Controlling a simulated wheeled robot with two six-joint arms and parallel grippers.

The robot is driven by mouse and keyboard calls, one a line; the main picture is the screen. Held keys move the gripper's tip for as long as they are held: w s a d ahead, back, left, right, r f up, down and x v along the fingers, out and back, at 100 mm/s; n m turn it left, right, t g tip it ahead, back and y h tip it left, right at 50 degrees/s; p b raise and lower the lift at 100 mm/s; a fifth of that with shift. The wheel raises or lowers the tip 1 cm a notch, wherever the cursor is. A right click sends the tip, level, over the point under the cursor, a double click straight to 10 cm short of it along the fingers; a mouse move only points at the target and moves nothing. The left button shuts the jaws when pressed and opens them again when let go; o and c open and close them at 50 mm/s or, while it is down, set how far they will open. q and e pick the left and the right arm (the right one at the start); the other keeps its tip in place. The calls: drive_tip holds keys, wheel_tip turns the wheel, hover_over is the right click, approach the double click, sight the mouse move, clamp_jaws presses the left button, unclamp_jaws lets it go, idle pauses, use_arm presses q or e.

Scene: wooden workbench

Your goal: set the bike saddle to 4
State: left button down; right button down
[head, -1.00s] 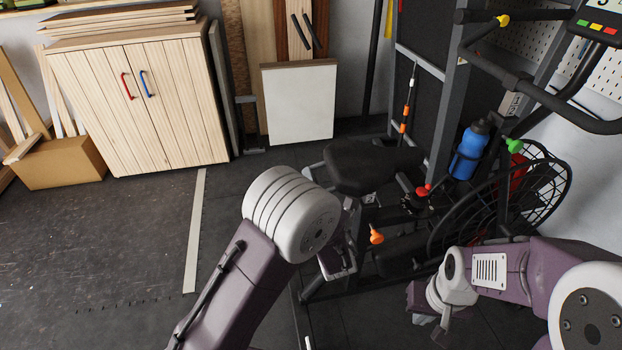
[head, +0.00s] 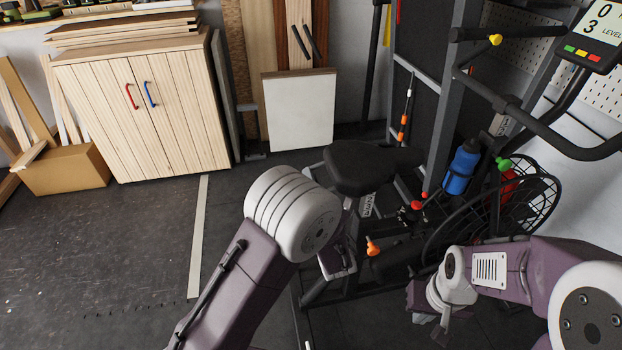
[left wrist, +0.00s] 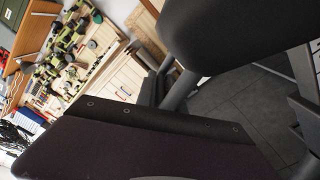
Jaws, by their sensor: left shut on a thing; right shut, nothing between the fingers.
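The black bike saddle (head: 368,166) sits on its post in the middle of the head view. It fills the upper right of the left wrist view (left wrist: 235,30), with a grey bar (left wrist: 178,92) below it. A pale scale label (head: 367,205) shows under the saddle; its marks are too small to read. My left gripper (head: 342,262) is beneath the saddle and shut on it; my forearm and wrist hide part of the grip. An orange knob (head: 373,247) is right of that gripper. My right gripper (head: 441,335) is low at the right, shut and empty, away from the saddle.
The bike's frame, fan wheel (head: 535,195), blue bottle (head: 463,168) and handlebar (head: 570,143) stand to the right. A red knob (head: 417,204) is behind the orange one. A cabinet (head: 150,110) is at the back left; the floor before it is clear.

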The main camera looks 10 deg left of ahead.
use_arm(q)
drive_tip(key=shift+f, duration=0.1)
drive_tip(key=c, duration=1.5)
unclamp_jaws()
drive_tip(key=shift+o, duration=0.2)
drive_tip(key=p+v, duration=0.1)
drive_tip(key=v, duration=0.8)
